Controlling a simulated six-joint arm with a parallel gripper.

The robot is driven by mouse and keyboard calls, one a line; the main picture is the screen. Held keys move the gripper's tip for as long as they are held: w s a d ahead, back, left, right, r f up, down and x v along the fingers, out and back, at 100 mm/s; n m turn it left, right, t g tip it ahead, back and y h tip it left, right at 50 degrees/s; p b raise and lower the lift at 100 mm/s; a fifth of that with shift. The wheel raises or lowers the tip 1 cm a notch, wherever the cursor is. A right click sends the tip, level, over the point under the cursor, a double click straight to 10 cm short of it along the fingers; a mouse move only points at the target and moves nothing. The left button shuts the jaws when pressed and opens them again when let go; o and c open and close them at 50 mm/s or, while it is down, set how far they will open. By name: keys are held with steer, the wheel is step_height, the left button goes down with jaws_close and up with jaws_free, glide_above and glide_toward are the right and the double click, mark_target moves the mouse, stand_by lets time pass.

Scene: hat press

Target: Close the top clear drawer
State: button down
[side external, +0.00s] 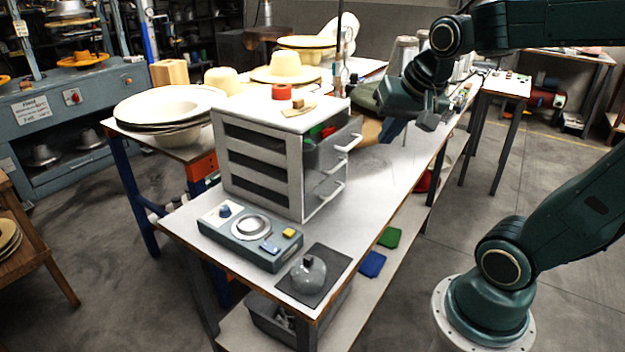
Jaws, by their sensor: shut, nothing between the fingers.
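A white cabinet (268,150) with dark slots in its side stands on the white work table. Its top clear drawer (338,142) sticks out to the right, with a white handle (349,141) at its front. Green and red things show inside the drawer. A lower clear drawer (322,196) with its own white handle sits below and looks less far out. My gripper (431,118) is in the air to the right of the top drawer's handle, apart from it. Its fingers are shut and empty, pointing down.
A grey control box (250,236) and a dark mat (328,262) with a grey object lie in front of the cabinet. A red cylinder (281,91) and small pieces sit on the cabinet top. Hats and plates stand behind.

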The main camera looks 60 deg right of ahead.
steer(key=w+d+f+m+h, duration=0.1)
steer(key=w+d+m+h, duration=0.1)
steer(key=d+m, duration=0.5)
steer(key=w+d, duration=0.1)
steer(key=d, duration=0.4)
steer(key=shift+w, duration=0.25)
steer(key=shift+f, duration=0.2)
steer(key=w+d+f, duration=0.3)
steer(key=w+f, duration=0.5)
steer(key=f, duration=0.1)
steer(key=shift+d, duration=0.15)
steer(key=shift+w, duration=0.15)
